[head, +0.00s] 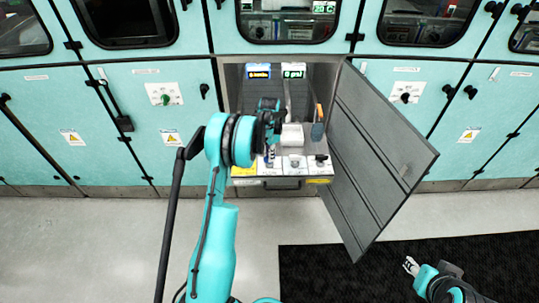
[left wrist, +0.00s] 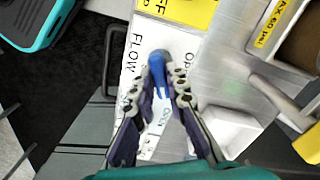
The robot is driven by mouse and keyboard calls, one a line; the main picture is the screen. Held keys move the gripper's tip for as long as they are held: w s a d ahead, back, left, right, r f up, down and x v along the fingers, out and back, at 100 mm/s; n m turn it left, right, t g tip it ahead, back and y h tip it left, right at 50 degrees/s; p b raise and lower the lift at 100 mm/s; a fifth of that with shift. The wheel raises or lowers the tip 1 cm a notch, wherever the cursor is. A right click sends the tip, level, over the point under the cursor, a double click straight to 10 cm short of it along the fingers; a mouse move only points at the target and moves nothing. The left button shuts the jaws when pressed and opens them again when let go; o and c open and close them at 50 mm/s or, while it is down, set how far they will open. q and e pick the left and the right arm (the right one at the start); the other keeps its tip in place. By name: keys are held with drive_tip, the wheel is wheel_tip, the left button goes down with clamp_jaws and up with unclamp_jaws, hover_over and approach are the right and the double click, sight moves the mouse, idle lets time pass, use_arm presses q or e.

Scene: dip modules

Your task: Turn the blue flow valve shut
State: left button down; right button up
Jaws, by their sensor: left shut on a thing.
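The blue flow valve handle (left wrist: 158,72) shows in the left wrist view on a white plate (left wrist: 132,58) with partly visible "FLOW" and "OP" lettering. My left gripper (left wrist: 160,88) has its fingers on both sides of the handle and is shut on it. In the head view my left gripper (head: 269,150) is over the left part of the panel shelf (head: 293,180) in the open cabinet, and my arm hides much of the valve. My right gripper (head: 411,266) is far from the valve, low at the right; its opening is too small to judge.
The grey cabinet door (head: 375,150) stands open to the right of the shelf. A white block (left wrist: 228,130) and a grey lever (left wrist: 275,98) are beside the valve. A black mat (head: 320,270) lies on the floor.

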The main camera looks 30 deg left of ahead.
use_arm(q)
drive_tip(key=m, duration=0.5)
drive_tip(key=shift+m, duration=0.3)
idle(0.4)
drive_tip(key=c, duration=1.5)
unclamp_jaws()
drive_tip(key=shift+c, duration=0.2)
wheel_tip(320, 180, up, 12)
